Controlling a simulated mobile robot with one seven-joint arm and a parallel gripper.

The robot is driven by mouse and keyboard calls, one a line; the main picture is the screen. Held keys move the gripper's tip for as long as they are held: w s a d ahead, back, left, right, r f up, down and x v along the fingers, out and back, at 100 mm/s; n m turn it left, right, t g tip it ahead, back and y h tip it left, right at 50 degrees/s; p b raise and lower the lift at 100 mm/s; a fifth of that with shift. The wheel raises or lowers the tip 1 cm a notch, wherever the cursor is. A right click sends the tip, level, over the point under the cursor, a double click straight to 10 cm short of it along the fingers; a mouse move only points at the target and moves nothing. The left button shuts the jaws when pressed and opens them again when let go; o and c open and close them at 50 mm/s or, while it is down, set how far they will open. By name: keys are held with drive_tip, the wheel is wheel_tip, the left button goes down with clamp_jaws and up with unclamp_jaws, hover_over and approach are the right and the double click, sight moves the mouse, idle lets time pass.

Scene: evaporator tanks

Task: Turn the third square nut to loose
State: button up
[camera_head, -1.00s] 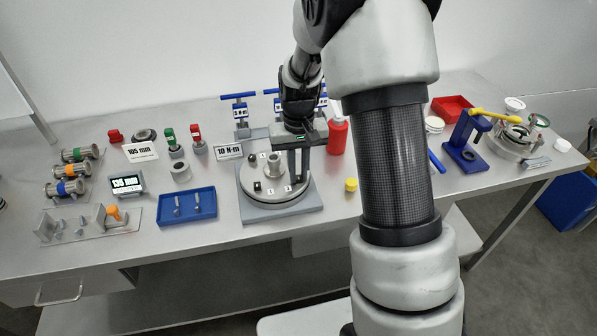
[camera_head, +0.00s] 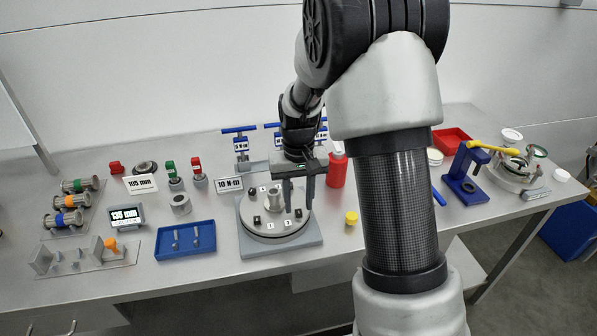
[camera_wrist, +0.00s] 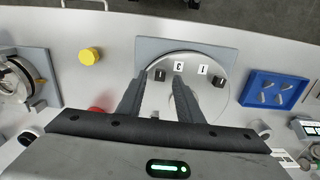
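The round grey plate (camera_head: 262,228) lies on a square base and carries dark square nuts beside white number labels. The third square nut (camera_head: 298,213), beside the label 3, is at the plate's front right. It also shows in the wrist view (camera_wrist: 160,75). My gripper (camera_head: 299,208) is open and points down over it. In the wrist view, the fingertips (camera_wrist: 156,80) appear on either side of this nut. I cannot tell whether they touch it or how high they are. Another nut (camera_head: 257,220) sits beside the label 1 at front left.
A blue tray (camera_head: 160,246) with small bolts is left of the plate. A yellow knob (camera_head: 351,218) and a red bottle (camera_head: 337,169) are on the right. A 10 N·m sign (camera_head: 230,184) and blue T-handled tools (camera_head: 240,146) stand behind. The bench just in front of the plate is clear.

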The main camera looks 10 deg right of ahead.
sight(298, 211)
wheel_tip(298, 211, up, 16)
drive_tip(key=shift+f, duration=0.15)
idle(0.3)
drive_tip(key=s+r+t+p, duration=0.1)
drive_tip(key=s+r+t, duration=0.2)
drive_tip(key=s+r, duration=0.65)
drive_tip(key=s+f+t, duration=0.2)
drive_tip(key=s, duration=1.1)
drive_tip(key=shift+s+t+p, duration=0.3)
drive_tip(key=shift+p, duration=0.15)
drive_tip(key=shift+a, duration=0.1)
